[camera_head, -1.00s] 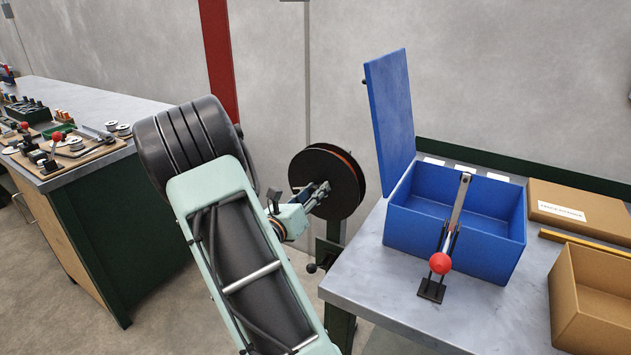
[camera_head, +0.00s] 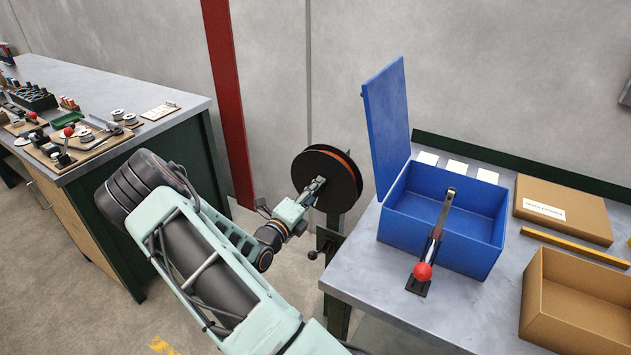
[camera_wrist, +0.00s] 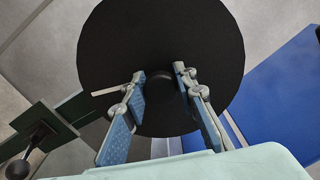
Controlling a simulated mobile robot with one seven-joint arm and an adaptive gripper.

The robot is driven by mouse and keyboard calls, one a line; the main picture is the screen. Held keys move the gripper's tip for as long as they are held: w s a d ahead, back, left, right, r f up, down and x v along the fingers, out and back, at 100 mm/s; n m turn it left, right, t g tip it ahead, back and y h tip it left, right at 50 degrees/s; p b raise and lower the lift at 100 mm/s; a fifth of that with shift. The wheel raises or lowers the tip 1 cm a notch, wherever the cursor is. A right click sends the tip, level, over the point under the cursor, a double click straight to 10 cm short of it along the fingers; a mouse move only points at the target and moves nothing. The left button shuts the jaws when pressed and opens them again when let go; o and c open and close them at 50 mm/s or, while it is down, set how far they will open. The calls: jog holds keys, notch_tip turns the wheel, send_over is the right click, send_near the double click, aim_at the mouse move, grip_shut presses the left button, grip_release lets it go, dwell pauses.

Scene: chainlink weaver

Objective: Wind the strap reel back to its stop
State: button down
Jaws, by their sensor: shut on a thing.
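The strap reel (camera_head: 341,168) is a pair of black discs with an orange-brown strap edge between them, mounted upright on a stand beside the table. In the wrist view the reel's black face (camera_wrist: 170,35) fills the upper middle. My gripper (camera_head: 318,186) reaches the near face of the reel from the left. In the wrist view my gripper's blue-padded fingers (camera_wrist: 160,90) stand on either side of a small dark knob at the reel face, and they are shut on it. The knob is mostly hidden by the fingers and hard to make out against the black disc.
A black ball-ended lever (camera_head: 312,255) sticks out from the stand below the reel. A cluttered workbench (camera_head: 190,105) stands left.

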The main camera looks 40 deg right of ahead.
jog(key=shift+n+p, duration=1)
jog(key=shift+n, duration=0.5)
jog(key=shift+f, duration=0.1)
jog(key=c, duration=1.6)
grip_release()
jog(key=v, duration=1.2)
jog(key=shift+s, duration=0.1)
